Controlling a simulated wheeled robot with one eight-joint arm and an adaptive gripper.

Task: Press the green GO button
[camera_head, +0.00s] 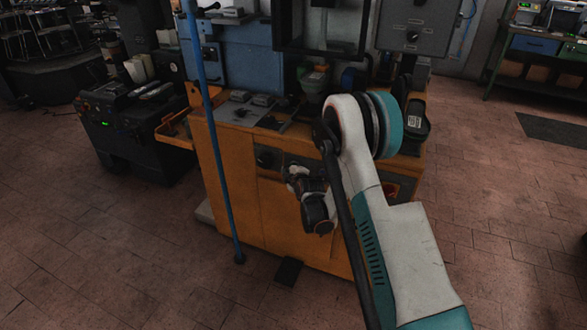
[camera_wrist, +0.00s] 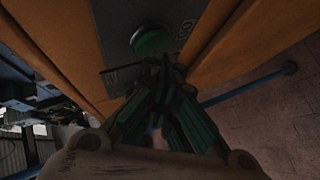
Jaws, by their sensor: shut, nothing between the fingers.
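The green button (camera_wrist: 151,40) is a round cap on a grey panel strip (camera_wrist: 172,13) between orange surfaces, in the upper middle of the wrist view. My gripper (camera_wrist: 162,66) is shut and empty. Its fingertips lie just below the button in that view and overlap its lower edge. I cannot tell whether they touch it. In the head view my gripper (camera_head: 294,174) is small and dark in front of the orange machine's front face (camera_head: 285,215). The button cannot be made out there.
A thin blue pole (camera_head: 213,130) stands left of my arm, before the machine. A black pedal-like block (camera_head: 288,271) lies on the floor at the machine's foot. A dark machine (camera_head: 125,125) stands at left. The floor at right is mostly clear.

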